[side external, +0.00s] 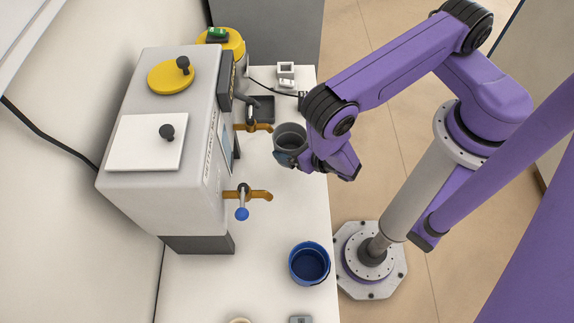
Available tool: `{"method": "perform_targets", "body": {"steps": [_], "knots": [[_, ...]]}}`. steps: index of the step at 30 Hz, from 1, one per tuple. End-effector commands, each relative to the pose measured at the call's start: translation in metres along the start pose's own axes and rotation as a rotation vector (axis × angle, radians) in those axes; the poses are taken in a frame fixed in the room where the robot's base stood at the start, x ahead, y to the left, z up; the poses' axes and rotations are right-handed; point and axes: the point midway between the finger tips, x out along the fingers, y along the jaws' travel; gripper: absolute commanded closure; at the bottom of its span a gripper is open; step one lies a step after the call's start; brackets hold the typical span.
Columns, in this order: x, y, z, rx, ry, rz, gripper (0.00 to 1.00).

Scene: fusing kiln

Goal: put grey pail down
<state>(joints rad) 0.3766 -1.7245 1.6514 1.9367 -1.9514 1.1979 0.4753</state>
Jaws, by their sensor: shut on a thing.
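The grey pail (289,133) is upright near the right edge of the white counter, to the right of the machine's upper orange spout. My gripper (297,158) is at the pail's near right side, shut on it. The fingertips are partly hidden by the wrist and the pail, so the exact grip does not show. I cannot tell whether the pail's base touches the counter or hangs a little above it.
A blue pail (310,264) stands on the counter (205,285) at the front right. A dark tray (262,108) and small white items (286,76) lie behind.

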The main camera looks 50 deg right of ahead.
Motion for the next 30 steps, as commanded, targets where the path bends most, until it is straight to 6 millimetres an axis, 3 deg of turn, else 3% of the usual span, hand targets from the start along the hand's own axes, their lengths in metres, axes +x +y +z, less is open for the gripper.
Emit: {"method": "perform_targets", "body": {"steps": [5,18,30], "knots": [[0.005,0.008,-0.002,-0.022,0.000,0.040,0.37],[0.026,0.009,-0.040,-0.023,0.001,0.041,0.37],[0.027,0.009,-0.043,-0.023,0.001,0.041,0.37]]}}
